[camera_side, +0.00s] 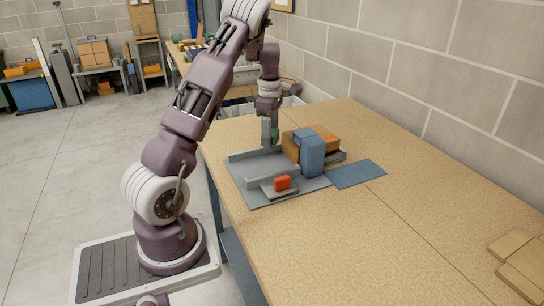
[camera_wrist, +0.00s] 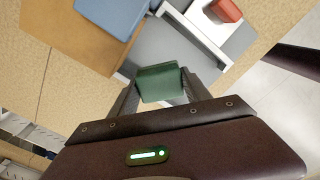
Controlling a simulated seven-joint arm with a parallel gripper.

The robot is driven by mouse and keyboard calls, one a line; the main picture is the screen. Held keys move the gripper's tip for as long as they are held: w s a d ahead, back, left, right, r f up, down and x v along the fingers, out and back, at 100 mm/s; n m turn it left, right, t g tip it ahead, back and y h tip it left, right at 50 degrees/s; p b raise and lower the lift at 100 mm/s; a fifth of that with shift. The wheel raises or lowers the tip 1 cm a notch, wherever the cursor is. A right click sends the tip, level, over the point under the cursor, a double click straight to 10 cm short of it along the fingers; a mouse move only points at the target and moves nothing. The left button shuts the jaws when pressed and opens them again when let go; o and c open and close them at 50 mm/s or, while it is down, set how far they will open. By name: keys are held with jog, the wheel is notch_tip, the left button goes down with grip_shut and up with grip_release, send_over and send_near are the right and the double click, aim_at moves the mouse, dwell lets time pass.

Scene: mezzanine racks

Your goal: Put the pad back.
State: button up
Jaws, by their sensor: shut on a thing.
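My gripper (camera_side: 270,134) is shut on a green block (camera_wrist: 160,83), which sits between the two fingers in the wrist view. In the side view the green block (camera_side: 275,135) is small and partly hidden by the fingers, at the far side of a grey tray (camera_side: 247,179). I cannot tell whether it touches the tray. A flat blue pad (camera_side: 356,173) lies on the table, to the right of the tray. I cannot tell which thing the task calls the pad.
A red block (camera_side: 282,183) sits on a pale plate at the tray's near side. Flat boards (camera_side: 520,262) lie at the far right. The table's near middle is clear.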

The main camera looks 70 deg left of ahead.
aim_at(343, 176)
jog(key=r, duration=0.7)
jog(key=shift+w, duration=0.2)
jog(key=w+d, duration=0.1)
jog(key=w, duration=0.2)
jog(key=w+d+m, duration=0.1)
jog(key=w+d, duration=0.1)
jog(key=w, duration=0.1)
jog(key=w+d+m, duration=0.1)
jog(key=w, duration=0.2)
jog(key=shift+w+d, duration=0.1)
jog(key=shift+d, duration=0.3)
jog(key=w+d+m, duration=0.3)
jog(key=w+d, duration=0.6)
jog(key=d, duration=0.1)
jog(key=f, duration=1.5)
jog(key=shift+s, duration=0.35)
jog(key=shift+f, duration=0.15)
jog(key=shift+f, duration=0.1)
jog(key=o, duration=1.3)
